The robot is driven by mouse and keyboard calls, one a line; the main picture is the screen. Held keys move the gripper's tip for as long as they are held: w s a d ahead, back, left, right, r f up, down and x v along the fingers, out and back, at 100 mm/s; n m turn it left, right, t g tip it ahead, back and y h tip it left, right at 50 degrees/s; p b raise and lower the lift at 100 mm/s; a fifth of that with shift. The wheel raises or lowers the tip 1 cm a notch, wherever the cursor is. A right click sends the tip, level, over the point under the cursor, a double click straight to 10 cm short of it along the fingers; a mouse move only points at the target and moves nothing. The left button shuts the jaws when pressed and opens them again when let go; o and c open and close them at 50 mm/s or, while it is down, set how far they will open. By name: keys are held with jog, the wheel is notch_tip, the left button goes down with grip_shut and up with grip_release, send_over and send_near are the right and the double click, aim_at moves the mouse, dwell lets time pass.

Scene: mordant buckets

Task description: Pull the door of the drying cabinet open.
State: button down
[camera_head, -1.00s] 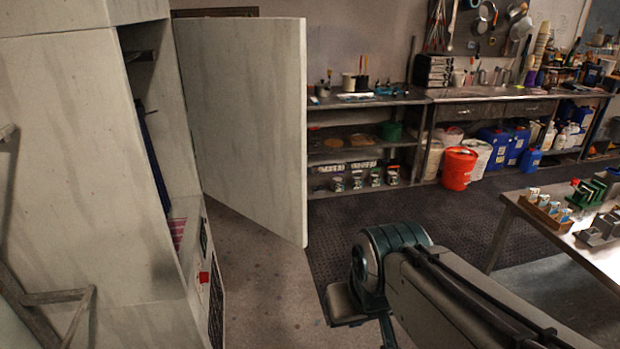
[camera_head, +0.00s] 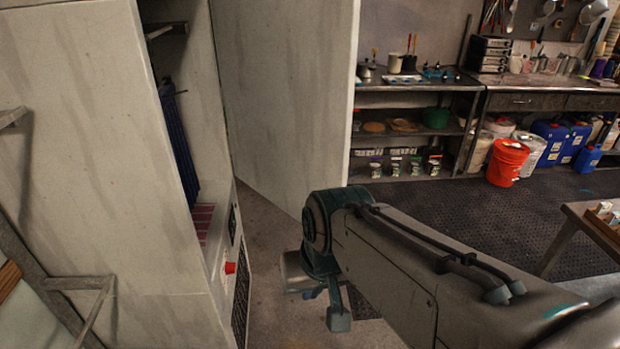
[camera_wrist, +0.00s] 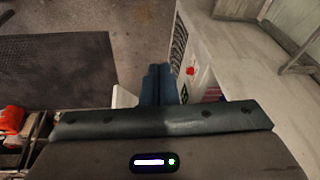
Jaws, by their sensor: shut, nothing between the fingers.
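The drying cabinet (camera_head: 95,130) is a tall pale grey box at the left of the head view. Its door (camera_head: 285,95) stands swung wide open on the far side, so the inside shows, with a dark blue hanging item (camera_head: 176,145) and a reddish stack (camera_head: 202,222) at the bottom. My gripper (camera_head: 338,318) hangs in front of the cabinet, below and apart from the door in the picture. In the wrist view my gripper (camera_wrist: 158,84) points down, its fingers together and empty, beside the cabinet's lower front with its red knob (camera_wrist: 190,71).
A grey metal frame (camera_head: 75,283) stands at the near left. Shelves (camera_head: 415,135) with tins are at the back, beside an orange bucket (camera_head: 507,162) and blue canisters (camera_head: 560,140). A table (camera_head: 595,225) is at the right. Dark matting (camera_head: 450,210) covers clear floor.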

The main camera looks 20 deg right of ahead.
jog(key=w+a+f+m+t+y+b, duration=0.15)
jog(key=w+m+y, duration=0.35)
jog(key=m, duration=0.7)
jog(key=w+a+f+m+y+b, duration=0.1)
jog(key=w+a+f+m+y, duration=0.3)
jog(key=m, duration=0.8)
jog(key=w+d+m+t+h+b, duration=0.15)
jog(key=w+d+m+t, duration=0.25)
jog(key=d+m, duration=0.45)
jog(key=w+d+m+t+h, duration=0.3)
jog(key=w+d+m+t, duration=0.15)
jog(key=d+m, duration=0.35)
jog(key=w+d+m+t+h+b, duration=0.15)
jog(key=w+d+m+t, duration=0.25)
jog(key=d+m, duration=0.45)
jog(key=w+d+m+p, duration=0.1)
jog(key=w+p, duration=0.3)
jog(key=w, duration=0.7)
jog(key=shift+w+f+m+h+p, duration=0.25)
jog(key=shift+f+m+h+p, duration=0.1)
jog(key=shift+f+m+h, duration=0.1)
jog(key=shift+y, duration=0.25)
